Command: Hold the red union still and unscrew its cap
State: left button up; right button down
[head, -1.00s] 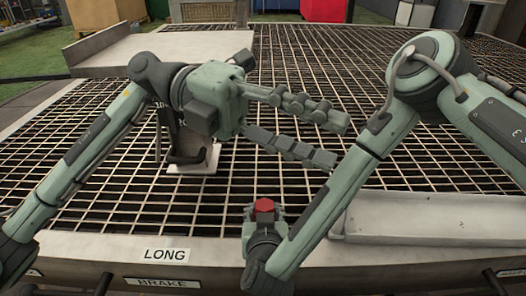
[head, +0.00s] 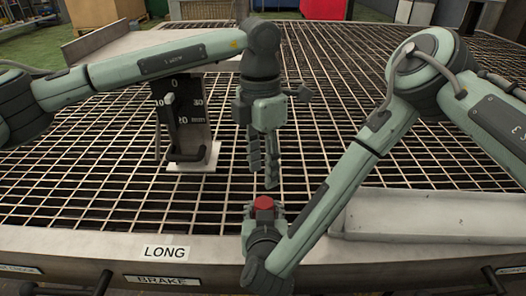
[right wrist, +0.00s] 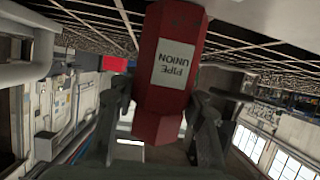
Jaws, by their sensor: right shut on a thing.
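The red union (head: 264,202) shows as a small red top in the head view, near the front edge of the grating. In the right wrist view it is a red faceted body (right wrist: 158,95) labelled "PIPE UNION". My right gripper (head: 264,213) is shut on it, with a finger on either side in the right wrist view. Which part is the cap I cannot tell. My left gripper (head: 264,180) is open and empty. Its fingers point down, just above the union in the picture and seemingly apart from it.
A gauge post with a dark lever (head: 186,130) stands on the grating left of my left gripper. A pale tray (head: 430,220) lies to the right of my right forearm. A front rail carries the labels "LONG" (head: 167,252) and "BRAKE". The grating (head: 340,110) behind is largely clear.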

aim_at(263, 201)
pick_arm(q)
jog(key=f, duration=0.8)
jog(key=shift+s+d+f, duration=0.1)
jog(key=shift+s+d, duration=0.05)
jog(key=shift+s, duration=0.1)
jog(key=c, duration=0.8)
jog(key=n, duration=0.6)
jog(key=n, duration=0.6)
jog(key=shift+w+f, duration=0.1)
jog(key=n, duration=0.6)
